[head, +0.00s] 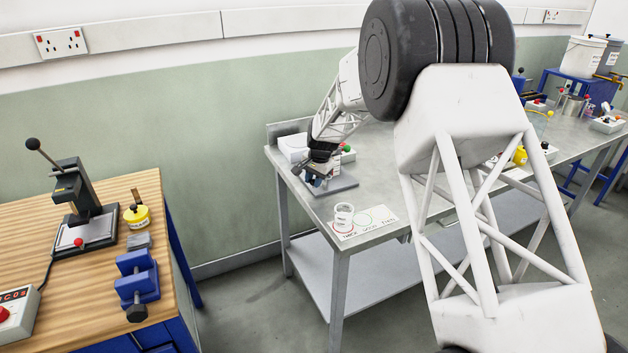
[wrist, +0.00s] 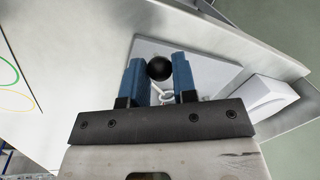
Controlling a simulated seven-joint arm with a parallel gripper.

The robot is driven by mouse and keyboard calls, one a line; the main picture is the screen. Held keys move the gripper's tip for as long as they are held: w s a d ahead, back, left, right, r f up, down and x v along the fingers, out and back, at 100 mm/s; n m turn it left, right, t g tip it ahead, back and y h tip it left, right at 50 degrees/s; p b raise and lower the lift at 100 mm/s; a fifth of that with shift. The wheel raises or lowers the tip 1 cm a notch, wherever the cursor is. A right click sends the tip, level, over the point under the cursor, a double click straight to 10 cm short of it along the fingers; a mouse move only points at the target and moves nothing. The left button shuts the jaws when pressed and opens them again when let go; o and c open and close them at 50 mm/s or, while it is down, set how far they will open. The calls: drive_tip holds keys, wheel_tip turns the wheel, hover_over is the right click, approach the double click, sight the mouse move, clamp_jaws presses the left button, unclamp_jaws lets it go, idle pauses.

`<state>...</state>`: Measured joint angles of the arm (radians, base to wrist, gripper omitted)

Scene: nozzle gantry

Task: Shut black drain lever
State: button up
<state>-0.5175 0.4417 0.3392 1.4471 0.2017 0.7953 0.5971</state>
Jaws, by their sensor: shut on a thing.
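The black drain lever shows in the wrist view as a round black knob (wrist: 159,68) on a pale metal stem, above a flat grey base plate (wrist: 208,68). My gripper (wrist: 158,75) has its two blue fingers on either side of the knob and is shut on it. In the head view my gripper (head: 317,181) is low over the base plate (head: 338,187) at the left end of the metal bench. The lever is hidden behind my gripper there, and I cannot tell its angle.
A clear cup (head: 344,216) stands on a card with circles (head: 377,217) near the bench's front edge. A white box (wrist: 266,98) sits beside the plate. A wooden bench (head: 150,212) with a press (head: 85,200) and blue vice (head: 137,280) stands at left.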

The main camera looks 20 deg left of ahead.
drive_tip(key=o, duration=0.9)
drive_tip(key=shift+r, duration=0.1)
drive_tip(key=shift+s+d+r, duration=0.1)
drive_tip(key=shift+d+r, duration=0.15)
drive_tip(key=shift+r, duration=1)
drive_tip(key=shift+d+r, duration=0.25)
drive_tip(key=shift+r, duration=0.95)
drive_tip(key=shift+s+d+r, duration=0.1)
drive_tip(key=shift+d+r, duration=0.15)
drive_tip(key=shift+r, duration=1)
